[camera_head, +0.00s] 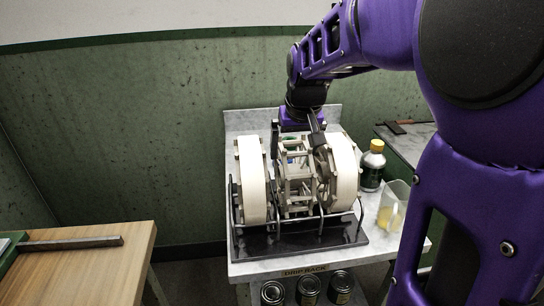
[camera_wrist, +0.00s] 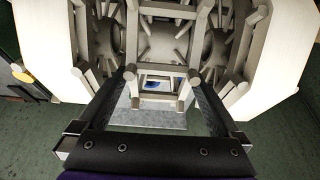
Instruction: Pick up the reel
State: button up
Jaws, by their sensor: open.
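Three reels stand side by side in a dark wire rack (camera_head: 300,239). The left reel (camera_head: 252,180) and the right reel (camera_head: 345,176) carry wide white bands. The middle reel (camera_head: 297,189) is a bare, pale spoked frame. My gripper (camera_head: 303,138) points down over the top of the middle reel. In the wrist view, my gripper (camera_wrist: 161,76) is open, its two fingers either side of a pale bar of the middle reel (camera_wrist: 162,70). I cannot tell whether they touch it. The fingers are partly hidden in the head view.
The rack stands on a pale table (camera_head: 285,266) labelled "DRIP RACK". Several cans (camera_head: 308,289) sit below. A wooden table (camera_head: 95,265) is at left.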

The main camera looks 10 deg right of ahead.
jog(key=c, duration=1.3)
